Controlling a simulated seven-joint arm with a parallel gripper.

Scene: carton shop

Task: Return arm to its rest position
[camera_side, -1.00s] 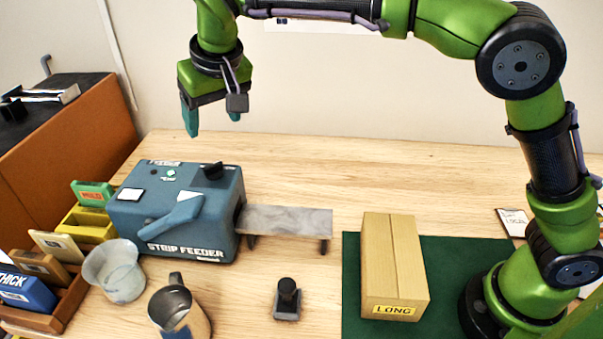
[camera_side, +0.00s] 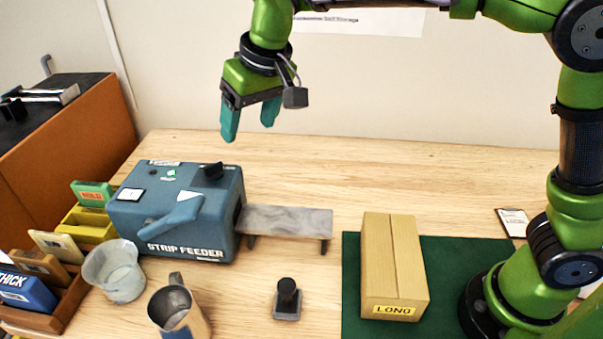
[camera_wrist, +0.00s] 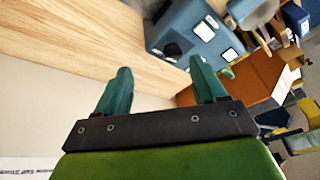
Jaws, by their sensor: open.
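My gripper (camera_side: 250,128) is open and empty, with two teal fingers pointing down. In the side view it hangs high above the table, above and slightly right of the strip feeder (camera_side: 170,222). In the wrist view the two fingers of my gripper (camera_wrist: 160,85) stand apart with nothing between them. The feeder also shows in the wrist view (camera_wrist: 185,20), beyond the fingers.
A closed carton (camera_side: 392,260) marked LONG lies on a green mat (camera_side: 465,262) at right. A grey outfeed table (camera_side: 290,220), a black-handled stamp (camera_side: 287,298), a metal mug (camera_side: 178,308) and a translucent cup (camera_side: 116,272) stand on the wooden table. The back middle is clear.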

